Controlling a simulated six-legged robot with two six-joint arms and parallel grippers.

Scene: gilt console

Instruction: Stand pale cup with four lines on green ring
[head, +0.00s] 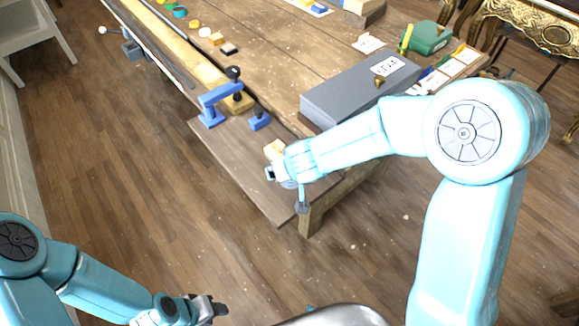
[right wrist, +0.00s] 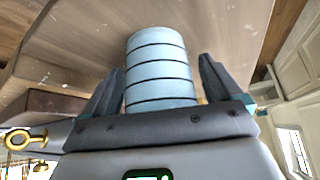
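In the right wrist view the pale blue cup (right wrist: 160,72) with dark lines around it stands between the dark fingers of my right gripper (right wrist: 162,85). A narrow gap shows beside the cup, so the fingers look apart from it. In the head view my right gripper (head: 272,166) is at the front edge of the lower wooden board, with a small cream-coloured piece beside it. A green ring-like piece (head: 180,12) lies in a row of coloured pieces at the far top left of the bench. My left gripper (head: 214,308) is low over the floor, away from the bench; its finger gap is unclear.
A blue clamp-like stand (head: 212,100) and a small blue block (head: 259,120) are on the bench's near left end. A long grey box (head: 360,88) lies to the right. The middle bench top is mostly clear.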

